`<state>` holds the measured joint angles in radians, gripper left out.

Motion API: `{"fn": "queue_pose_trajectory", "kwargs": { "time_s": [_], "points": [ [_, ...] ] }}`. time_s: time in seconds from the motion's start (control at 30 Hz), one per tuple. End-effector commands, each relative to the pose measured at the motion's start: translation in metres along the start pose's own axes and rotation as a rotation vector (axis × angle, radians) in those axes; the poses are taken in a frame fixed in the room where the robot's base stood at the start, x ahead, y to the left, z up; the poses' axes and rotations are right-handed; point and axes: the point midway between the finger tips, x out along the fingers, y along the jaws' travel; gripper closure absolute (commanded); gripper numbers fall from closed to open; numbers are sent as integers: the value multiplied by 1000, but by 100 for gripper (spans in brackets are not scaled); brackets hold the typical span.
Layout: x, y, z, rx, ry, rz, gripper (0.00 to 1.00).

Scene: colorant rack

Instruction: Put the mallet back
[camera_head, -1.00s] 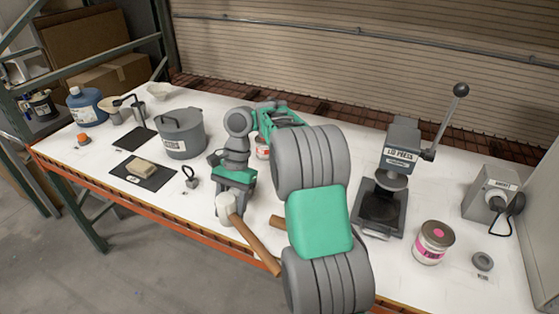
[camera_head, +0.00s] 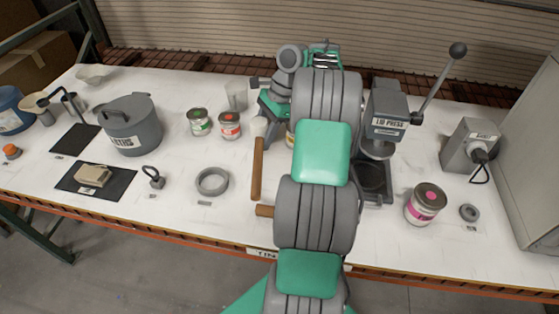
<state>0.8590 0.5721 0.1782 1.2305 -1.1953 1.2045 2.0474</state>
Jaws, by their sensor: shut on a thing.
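The fingertips are small and mostly hidden, so the exact grip is unclear. I cannot tell how far the mallet is above the white table. A second wooden piece (camera_head: 265,210) sticks out from behind my arm; the rest of it is hidden.
A grey ring (camera_head: 212,181) and two small cans (camera_head: 199,122) (camera_head: 230,126) are left of the mallet. The lid press (camera_head: 386,130) and pink-marked can (camera_head: 425,204) stand right of my arm. A grey pot (camera_head: 131,125) is further left. My arm covers the table's middle.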

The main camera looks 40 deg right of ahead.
Motion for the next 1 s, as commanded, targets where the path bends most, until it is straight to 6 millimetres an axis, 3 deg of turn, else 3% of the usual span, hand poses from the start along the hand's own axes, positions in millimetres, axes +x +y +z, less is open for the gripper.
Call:
{"fn": "queue_pose_trajectory", "kwargs": {
  "time_s": [0.03,0.17,0.23,0.33,0.7,1.0],
  "points": [
    [-11,5,-20,63,-1,-30,100],
    [-24,13,-49,161,-4,-75,100],
    [-20,15,-58,183,-5,-84,100],
    [2,16,-68,189,-6,-85,100],
    [59,15,-94,185,-6,-85,100],
    [64,15,-97,183,-4,-86,100]
  ]
}}
